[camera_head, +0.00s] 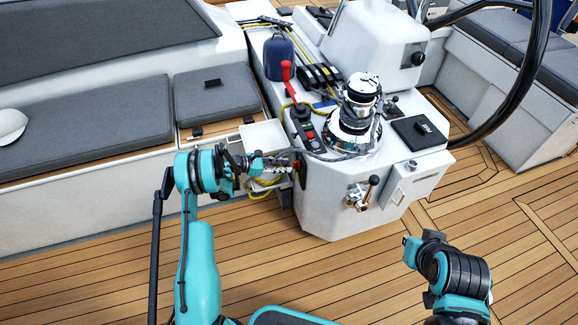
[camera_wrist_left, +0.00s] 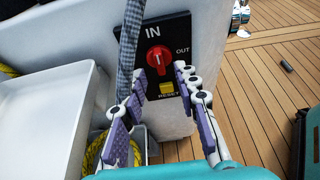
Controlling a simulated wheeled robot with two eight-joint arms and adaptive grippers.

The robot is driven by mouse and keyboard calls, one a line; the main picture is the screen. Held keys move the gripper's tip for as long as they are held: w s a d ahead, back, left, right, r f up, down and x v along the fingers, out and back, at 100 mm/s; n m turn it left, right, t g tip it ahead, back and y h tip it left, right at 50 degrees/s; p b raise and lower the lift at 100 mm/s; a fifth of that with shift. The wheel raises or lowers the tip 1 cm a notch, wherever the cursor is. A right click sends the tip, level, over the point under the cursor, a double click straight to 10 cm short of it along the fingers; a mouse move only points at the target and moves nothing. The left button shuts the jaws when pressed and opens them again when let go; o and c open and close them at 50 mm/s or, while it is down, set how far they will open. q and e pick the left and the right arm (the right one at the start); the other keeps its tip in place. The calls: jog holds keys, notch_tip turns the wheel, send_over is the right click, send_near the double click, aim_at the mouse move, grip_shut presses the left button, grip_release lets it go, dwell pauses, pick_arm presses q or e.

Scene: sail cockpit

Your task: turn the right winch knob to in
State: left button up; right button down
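The winch knob (camera_wrist_left: 158,58) is a red rotary knob on a black panel (camera_wrist_left: 183,27) marked IN above, OUT to the right and RESET below. A pale mark shows on the knob, but its exact setting is too small to tell. A yellow reset button (camera_wrist_left: 166,88) sits under it. My left gripper (camera_wrist_left: 160,76) is open, its fingers on either side just below and in front of the knob, with no clear contact. In the head view the left gripper (camera_head: 281,163) is at the left side of the white console (camera_head: 330,205), hiding most of the panel.
A grey rope (camera_wrist_left: 128,45) runs down close to the panel's left edge. A white tray (camera_wrist_left: 45,115) and yellow rope (camera_wrist_left: 95,150) lie left of it. A chrome winch (camera_head: 357,125) and red lever (camera_head: 287,80) top the console. The deck (camera_head: 290,275) in front is clear.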

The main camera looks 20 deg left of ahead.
pick_arm(q)
jog(key=v, duration=0.8)
jog(key=shift+s+a, duration=0.25)
jog(key=shift+a, duration=0.05)
jog(key=shift+r, duration=0.2)
